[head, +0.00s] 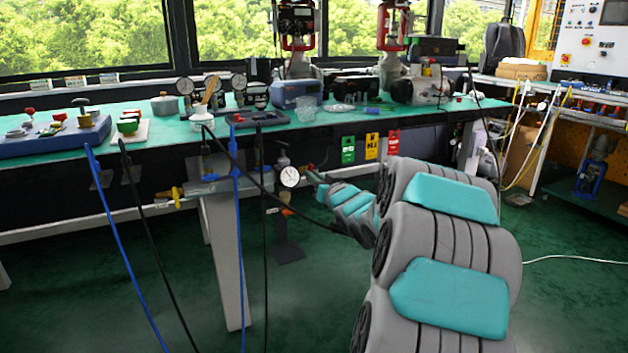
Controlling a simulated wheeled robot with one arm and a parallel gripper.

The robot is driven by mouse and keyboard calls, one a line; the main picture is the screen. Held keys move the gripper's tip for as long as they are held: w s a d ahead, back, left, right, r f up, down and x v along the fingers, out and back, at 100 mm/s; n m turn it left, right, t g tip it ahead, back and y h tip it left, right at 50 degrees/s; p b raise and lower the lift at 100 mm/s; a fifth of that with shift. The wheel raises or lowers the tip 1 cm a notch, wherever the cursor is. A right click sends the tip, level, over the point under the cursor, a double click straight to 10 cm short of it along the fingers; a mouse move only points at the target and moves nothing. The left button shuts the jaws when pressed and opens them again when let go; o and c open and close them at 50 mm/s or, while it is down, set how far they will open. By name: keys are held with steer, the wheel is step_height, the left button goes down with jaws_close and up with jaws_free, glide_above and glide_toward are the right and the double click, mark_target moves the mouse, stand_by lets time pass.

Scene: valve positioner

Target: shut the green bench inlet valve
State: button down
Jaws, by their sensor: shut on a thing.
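My arm reaches in from the lower right, and my gripper (320,180) is at this valve. It is shut on it, though the jaws are small and their fingertips are hard to make out. My wrist hides part of the valve, and I cannot tell how its handle is turned.
The green-topped bench (345,117) carries gauges, boxes and tools. A yellow-handled valve (172,193) sits further left on the pipework. Blue (238,235) and black hoses hang in front. Green, yellow and red tags (371,146) hang behind my arm. The floor in front is largely clear.

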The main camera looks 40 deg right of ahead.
steer(key=shift+f+n, duration=0.15)
steer(key=shift+n, duration=0.85)
steer(key=c, duration=0.9)
jaws_free()
steer(key=v, duration=0.8)
steer(key=shift+d, duration=0.1)
